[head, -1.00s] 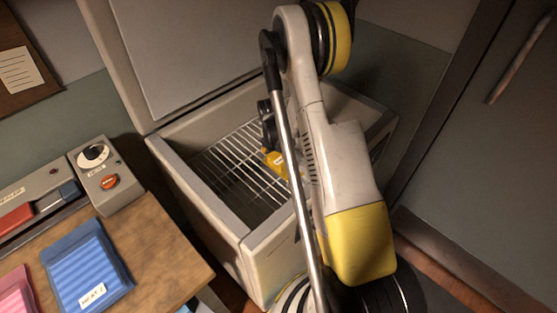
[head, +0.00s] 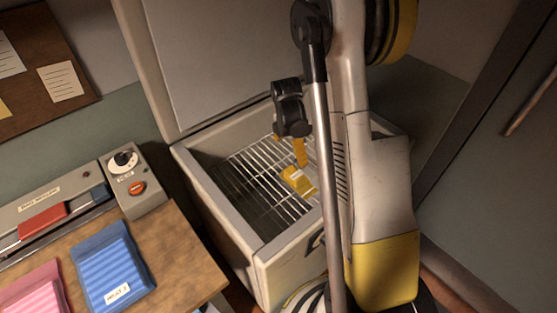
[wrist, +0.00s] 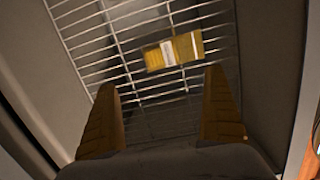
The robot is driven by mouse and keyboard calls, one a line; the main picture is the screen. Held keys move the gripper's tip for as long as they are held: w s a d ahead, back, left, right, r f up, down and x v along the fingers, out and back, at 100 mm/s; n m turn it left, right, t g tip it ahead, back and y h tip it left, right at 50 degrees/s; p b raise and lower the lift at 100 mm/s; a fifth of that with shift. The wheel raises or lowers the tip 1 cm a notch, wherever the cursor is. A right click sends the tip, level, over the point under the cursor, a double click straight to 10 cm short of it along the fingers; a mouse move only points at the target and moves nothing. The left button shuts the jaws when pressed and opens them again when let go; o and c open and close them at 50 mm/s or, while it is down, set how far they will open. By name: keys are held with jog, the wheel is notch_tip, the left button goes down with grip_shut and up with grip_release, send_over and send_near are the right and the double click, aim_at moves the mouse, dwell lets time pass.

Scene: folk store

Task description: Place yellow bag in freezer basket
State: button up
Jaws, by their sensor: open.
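The yellow bag (head: 298,181), with a pale label, lies on the wire freezer basket (head: 243,178) inside the open chest freezer. In the wrist view the yellow bag (wrist: 174,51) rests on the wire rack (wrist: 95,45), beyond my fingertips. My gripper (head: 300,152) is above the basket, apart from the bag. In the wrist view my gripper (wrist: 168,95) has its two fingers spread wide with nothing between them. My arm hides the right part of the basket in the head view.
The freezer lid (head: 215,60) stands open at the back. At left a wooden table (head: 185,245) holds a blue bag (head: 112,265), a pink bag (head: 35,290) and a grey sealer machine (head: 55,205) with a control box (head: 135,180). A dark door (head: 500,190) is at right.

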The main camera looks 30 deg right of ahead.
jog(key=s+a+r+m+t, duration=0.2)
jog(key=s+a+r+m, duration=0.15)
jog(key=a+r, duration=0.4)
jog(key=s+a+r+m+t, duration=0.15)
jog(key=a+r+m, duration=0.3)
jog(key=r, duration=0.55)
jog(key=s+a+r+m+t, duration=0.1)
jog(key=s+a+r+m, duration=0.1)
jog(key=s+a+m, duration=0.2)
jog(key=s+a+r+m+t+y, duration=0.1)
jog(key=s+a+r+m+t, duration=0.1)
jog(key=s+m, duration=0.4)
jog(key=s+a+r, duration=0.1)
jog(key=s+a, duration=0.1)
jog(key=shift+s+a+r+m, duration=0.15)
jog(key=shift+s+r+m, duration=0.15)
